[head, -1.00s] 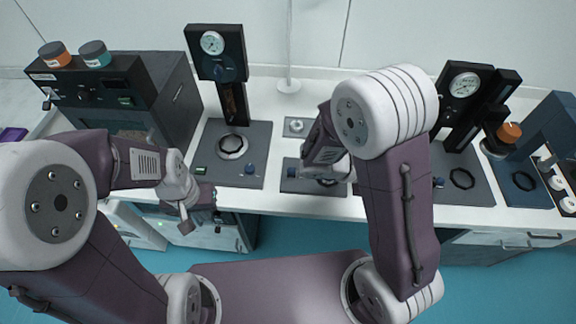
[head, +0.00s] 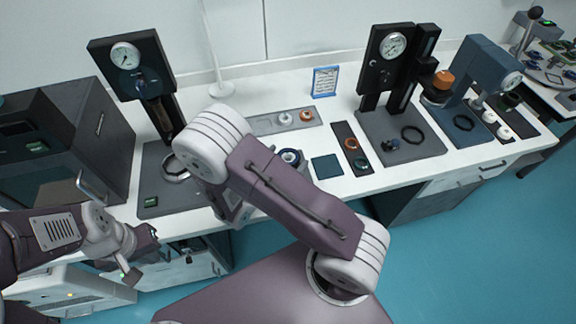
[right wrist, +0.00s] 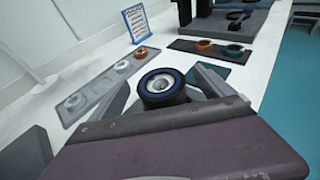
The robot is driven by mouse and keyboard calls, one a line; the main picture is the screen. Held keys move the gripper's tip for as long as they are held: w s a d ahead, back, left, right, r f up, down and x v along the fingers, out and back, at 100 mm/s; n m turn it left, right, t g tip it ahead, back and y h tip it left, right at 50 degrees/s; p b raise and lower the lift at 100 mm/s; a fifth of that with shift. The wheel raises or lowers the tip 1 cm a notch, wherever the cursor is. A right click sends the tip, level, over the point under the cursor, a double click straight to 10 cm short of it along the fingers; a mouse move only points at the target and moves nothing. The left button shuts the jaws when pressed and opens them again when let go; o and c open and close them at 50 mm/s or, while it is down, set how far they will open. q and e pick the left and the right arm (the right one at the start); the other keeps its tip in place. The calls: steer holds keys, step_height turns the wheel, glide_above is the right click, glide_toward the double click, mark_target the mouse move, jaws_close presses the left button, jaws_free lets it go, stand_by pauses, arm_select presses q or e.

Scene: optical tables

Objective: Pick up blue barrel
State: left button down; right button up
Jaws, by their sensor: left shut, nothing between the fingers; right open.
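The blue barrel (right wrist: 163,88) is a short dark-blue cylinder with a pale ring and dark centre on its top face. It stands upright in the right wrist view, between the fingers of my open right gripper (right wrist: 162,78). I cannot tell whether either finger touches it. In the head view the blue barrel (head: 291,157) shows on the white bench just right of my right arm, which hides most of that gripper. My left gripper (head: 143,254) is shut and empty in front of the bench edge, far left of the barrel.
A grey tray (head: 262,125) with a white and an orange ring part lies behind the barrel. A dark green square mat (head: 326,167) and a dark tray (head: 342,135) with small parts lie to its right. Gauge stands (head: 125,62) rise left and right. A blue-framed sign (head: 325,82) stands behind.

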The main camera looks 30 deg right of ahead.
mark_target(290, 155)
steer(key=x, duration=0.4)
steer(key=shift+w+d, duration=0.1)
steer(key=shift+d, duration=0.1)
steer(key=shift+w+f, duration=0.1)
steer(key=shift+w, duration=0.05)
steer(key=shift+c, duration=0.6)
steer(key=shift+s, duration=0.2)
steer(key=c, duration=1.5)
